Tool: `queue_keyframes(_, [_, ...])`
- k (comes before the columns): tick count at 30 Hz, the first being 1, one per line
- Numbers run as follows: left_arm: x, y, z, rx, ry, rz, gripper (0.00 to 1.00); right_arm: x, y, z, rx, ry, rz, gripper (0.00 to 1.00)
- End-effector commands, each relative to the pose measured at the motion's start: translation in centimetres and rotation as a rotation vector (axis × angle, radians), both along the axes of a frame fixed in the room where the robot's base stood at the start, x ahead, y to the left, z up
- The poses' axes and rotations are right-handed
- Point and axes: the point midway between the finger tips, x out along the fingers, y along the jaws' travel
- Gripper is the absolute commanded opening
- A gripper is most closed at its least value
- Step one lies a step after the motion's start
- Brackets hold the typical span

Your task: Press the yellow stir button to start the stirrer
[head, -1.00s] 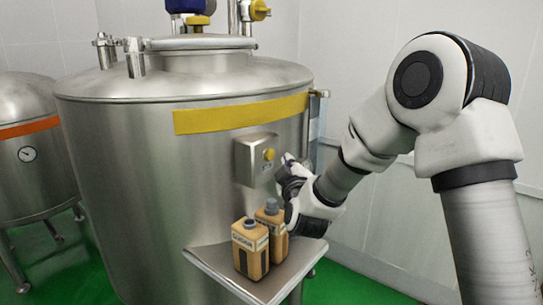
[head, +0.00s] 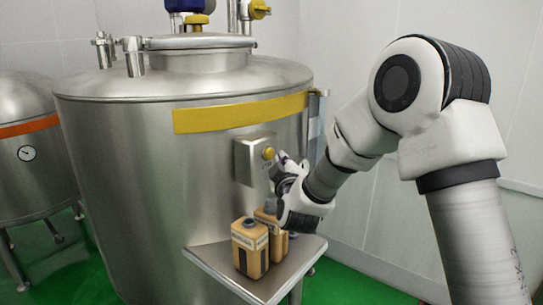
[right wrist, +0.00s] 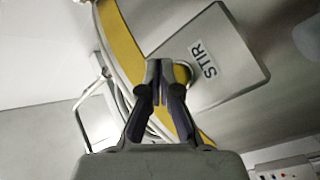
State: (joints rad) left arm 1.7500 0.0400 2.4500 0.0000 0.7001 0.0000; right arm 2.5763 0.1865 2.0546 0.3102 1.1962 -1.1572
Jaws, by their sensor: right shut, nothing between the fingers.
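The yellow stir button (head: 268,153) sits on a grey metal box (head: 246,160) on the front of the large steel tank. In the right wrist view the button (right wrist: 183,74) is partly hidden behind my fingertips, beside the label "STIR" (right wrist: 203,59) on the box (right wrist: 228,62). My right gripper (head: 279,157) is shut and empty, its tips right by the button in the head view. It also shows in the right wrist view (right wrist: 161,84), pointing at the box. I cannot tell whether the tips touch the button. My left gripper is not in view.
The steel tank (head: 160,190) with a yellow band (head: 240,113) fills the middle. Below the box, two tan bottles (head: 249,249) (head: 268,216) stand on a small metal shelf (head: 205,258), close under my right gripper. A smaller tank (head: 30,185) stands at the left.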

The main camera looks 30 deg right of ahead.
Motion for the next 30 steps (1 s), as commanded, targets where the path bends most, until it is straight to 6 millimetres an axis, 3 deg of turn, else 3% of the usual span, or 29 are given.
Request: queue_keyframes(30, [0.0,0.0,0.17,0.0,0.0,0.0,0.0,0.8,0.34,0.03,0.0,0.0,0.0,0.0])
